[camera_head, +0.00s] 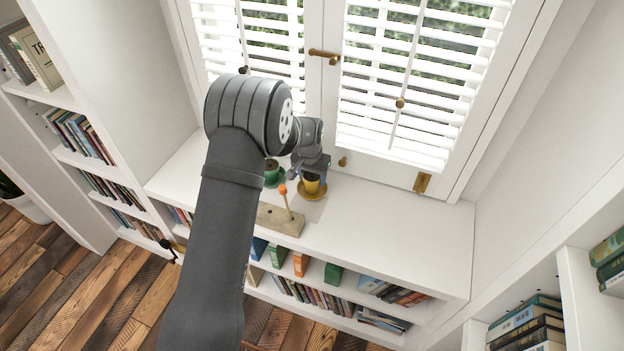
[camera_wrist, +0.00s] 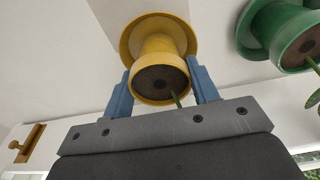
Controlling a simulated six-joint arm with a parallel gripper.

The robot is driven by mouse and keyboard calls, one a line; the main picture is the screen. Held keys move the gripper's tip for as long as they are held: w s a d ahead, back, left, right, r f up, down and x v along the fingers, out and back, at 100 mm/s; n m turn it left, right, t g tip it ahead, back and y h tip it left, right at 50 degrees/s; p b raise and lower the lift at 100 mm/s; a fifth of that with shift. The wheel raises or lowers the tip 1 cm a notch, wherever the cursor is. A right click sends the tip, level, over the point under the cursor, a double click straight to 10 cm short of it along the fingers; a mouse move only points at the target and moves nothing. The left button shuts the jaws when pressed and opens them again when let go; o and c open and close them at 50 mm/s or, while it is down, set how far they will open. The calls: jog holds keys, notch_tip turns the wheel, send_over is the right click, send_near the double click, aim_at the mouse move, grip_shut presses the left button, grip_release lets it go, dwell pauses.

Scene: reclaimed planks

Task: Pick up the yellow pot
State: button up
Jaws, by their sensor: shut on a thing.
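The yellow pot (camera_head: 311,184) stands on a yellow saucer (camera_head: 313,194) on the white shelf top below the window. My gripper (camera_head: 312,172) is at the pot from above, with its jaws around it. In the wrist view, the two blue fingers of my gripper (camera_wrist: 164,90) press on either side of the yellow pot (camera_wrist: 160,66). Dark soil and a thin green stem show inside the pot. The yellow saucer (camera_wrist: 128,44) shows beyond it. I cannot tell whether the pot touches the saucer.
A green pot (camera_head: 272,174) stands close on the left, also in the wrist view (camera_wrist: 300,40). A wooden block (camera_head: 280,219) with an orange-topped peg (camera_head: 283,190) is in front. Window shutters (camera_head: 400,95) rise behind. The shelf top (camera_head: 400,225) is clear to the right.

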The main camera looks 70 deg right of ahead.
notch_tip(320, 180, up, 3)
jog(key=shift+r, duration=0.1)
jog(key=s+a+r, duration=0.4)
jog(key=s+r, duration=0.6)
jog(key=shift+s+a, duration=0.25)
jog(key=shift+s, duration=0.1)
jog(key=w+d+f+n, duration=0.1)
jog(key=w+f, duration=0.2)
jog(key=w+d+f+n, duration=0.1)
jog(key=w+d+f, duration=0.1)
jog(key=w+f, duration=0.2)
jog(key=w+d+f+n, duration=0.1)
jog(key=w+f+n, duration=0.1)
jog(key=w+f, duration=0.1)
jog(key=shift+w+d+f, duration=0.25)
jog(key=shift+w, duration=0.15)
jog(key=shift+f, duration=1.5)
jog(key=o, duration=1.3)
